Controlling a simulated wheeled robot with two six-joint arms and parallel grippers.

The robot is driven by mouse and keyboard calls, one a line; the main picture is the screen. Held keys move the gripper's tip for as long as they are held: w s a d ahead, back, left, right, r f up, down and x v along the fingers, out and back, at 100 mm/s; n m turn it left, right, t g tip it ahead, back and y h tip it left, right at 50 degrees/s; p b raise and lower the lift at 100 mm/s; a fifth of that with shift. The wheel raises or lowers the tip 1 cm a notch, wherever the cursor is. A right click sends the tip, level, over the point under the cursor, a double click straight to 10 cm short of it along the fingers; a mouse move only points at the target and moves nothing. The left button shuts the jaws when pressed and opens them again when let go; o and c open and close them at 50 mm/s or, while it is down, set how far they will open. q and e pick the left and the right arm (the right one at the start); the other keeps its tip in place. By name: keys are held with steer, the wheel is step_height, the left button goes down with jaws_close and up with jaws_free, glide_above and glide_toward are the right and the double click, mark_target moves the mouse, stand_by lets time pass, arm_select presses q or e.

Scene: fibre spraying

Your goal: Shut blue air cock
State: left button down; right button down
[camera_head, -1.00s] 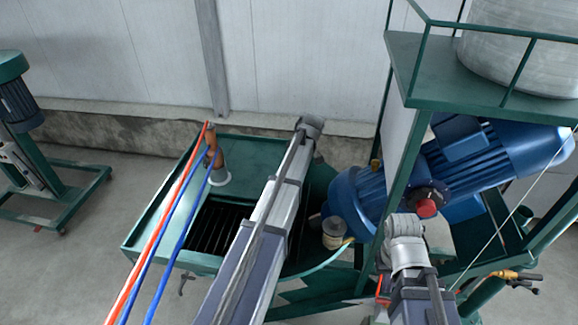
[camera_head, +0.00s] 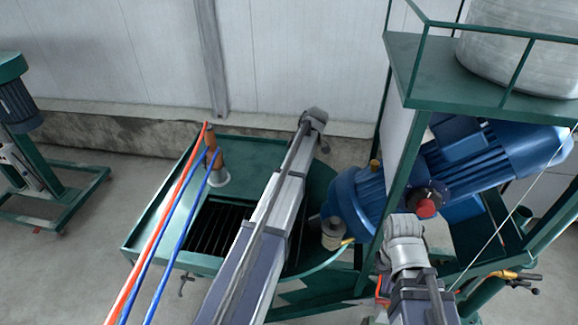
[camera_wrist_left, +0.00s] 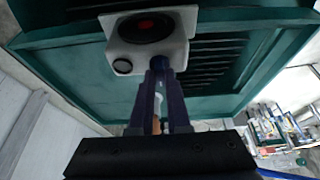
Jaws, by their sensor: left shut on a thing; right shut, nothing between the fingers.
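In the left wrist view a white box (camera_wrist_left: 172,48) with a dark, red-centred round face stands at the top middle. In the head view the left gripper is hidden behind my left arm. My right gripper (camera_head: 384,265) is at the lower right, mostly covered by its arm, shut and empty.
A green basin (camera_head: 150,220) with a dark grate lies in the middle. Orange and blue hoses (camera_head: 170,215) run over its left side. A blue motor (camera_head: 470,165) and green frame (camera_head: 402,170) crowd the right.

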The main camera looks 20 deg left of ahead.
stand_by(0.3)
arm_select(q)
steer(key=c, duration=0.9)
jaws_free()
steer(key=p+v, duration=0.7)
steer(key=v, duration=0.1)
steer(key=shift+f, duration=0.1)
